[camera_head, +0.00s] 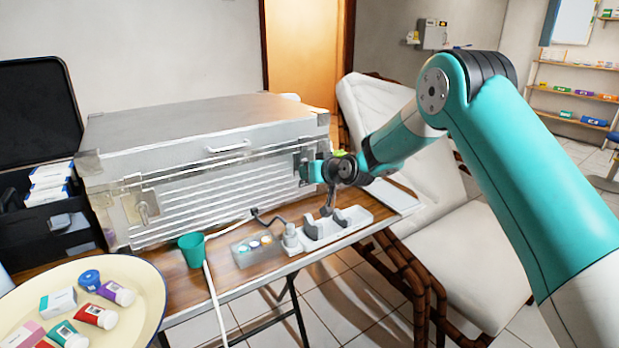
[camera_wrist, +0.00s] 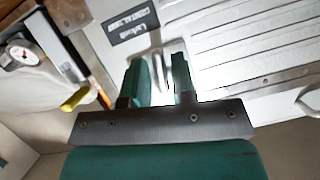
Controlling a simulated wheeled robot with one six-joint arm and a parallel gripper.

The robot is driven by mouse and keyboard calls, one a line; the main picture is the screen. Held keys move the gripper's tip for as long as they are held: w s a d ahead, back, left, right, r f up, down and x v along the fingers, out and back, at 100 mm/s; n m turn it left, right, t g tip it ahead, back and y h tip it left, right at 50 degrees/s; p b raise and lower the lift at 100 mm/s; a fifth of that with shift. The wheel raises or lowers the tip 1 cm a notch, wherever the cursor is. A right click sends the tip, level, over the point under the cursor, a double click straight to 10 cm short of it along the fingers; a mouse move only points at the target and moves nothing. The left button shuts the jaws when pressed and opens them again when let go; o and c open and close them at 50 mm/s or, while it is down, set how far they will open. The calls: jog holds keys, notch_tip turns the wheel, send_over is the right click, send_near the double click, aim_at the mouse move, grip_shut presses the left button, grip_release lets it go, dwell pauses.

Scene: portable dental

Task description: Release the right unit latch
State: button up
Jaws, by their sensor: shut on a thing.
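The silver metal case (camera_head: 190,140) stands on the table with its lid down. Its left latch (camera_head: 143,205) shows on the left part of the front. The right latch (camera_head: 303,160) is at the right end of the front and is mostly hidden by my gripper (camera_head: 312,171). In the wrist view, my gripper (camera_wrist: 161,82) has its two green fingers against the case front, closed on a narrow metal piece of the right latch (camera_wrist: 158,66) between them. The latch's exact position is hard to see.
A green cup (camera_head: 192,249), a small grey tray (camera_head: 262,248) and a white holder (camera_head: 345,226) stand before the case. A round cream tray (camera_head: 150,290) with several tubes and boxes is at front left. A white chair (camera_head: 480,250) is at right.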

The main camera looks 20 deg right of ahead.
jog(key=shift+d+n+h+b, duration=0.15)
jog(key=shift+n+h+b, duration=0.35)
jog(key=shift+n+h, duration=0.15)
jog(key=o, duration=0.7)
jog(key=v, duration=1.7)
jog(key=shift+s, duration=0.25)
jog(key=shift+d+f, duration=0.1)
